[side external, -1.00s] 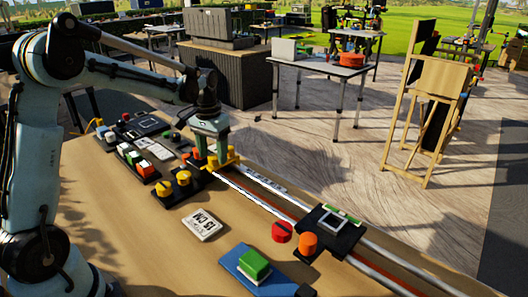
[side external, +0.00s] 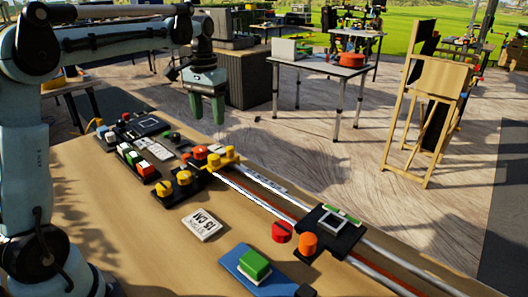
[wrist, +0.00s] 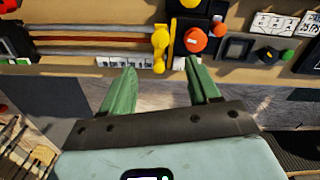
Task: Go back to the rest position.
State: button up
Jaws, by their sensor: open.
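My gripper (side external: 207,108) has green fingers that point down. It is raised above the far edge of the wooden table (side external: 110,200), clear of everything on it. In the wrist view my gripper (wrist: 160,80) shows its two fingers spread apart with nothing between them. In the wrist view the yellow piece (wrist: 160,45) and the red-orange knob (wrist: 194,40) lie beyond the fingertips.
Two rails run right to a black carriage (side external: 335,228) with an orange knob (side external: 309,243). A red knob (side external: 282,232), a green block (side external: 254,264) on a blue plate, a white card (side external: 201,225) and several small panels lie on the table. Open air surrounds my gripper.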

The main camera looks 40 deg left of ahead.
jog(key=s+d+f+m+t, duration=0.1)
jog(key=s+d+f+t, duration=0.2)
jog(key=s+d, duration=0.3)
jog(key=s+d+f+m+t, duration=0.1)
jog(key=s+d+f+t, duration=0.2)
jog(key=s+d, duration=0.4)
jog(key=shift+d+m+t, duration=0.4)
jog(key=shift+d+t, duration=0.2)
jog(key=shift+d, duration=0.2)
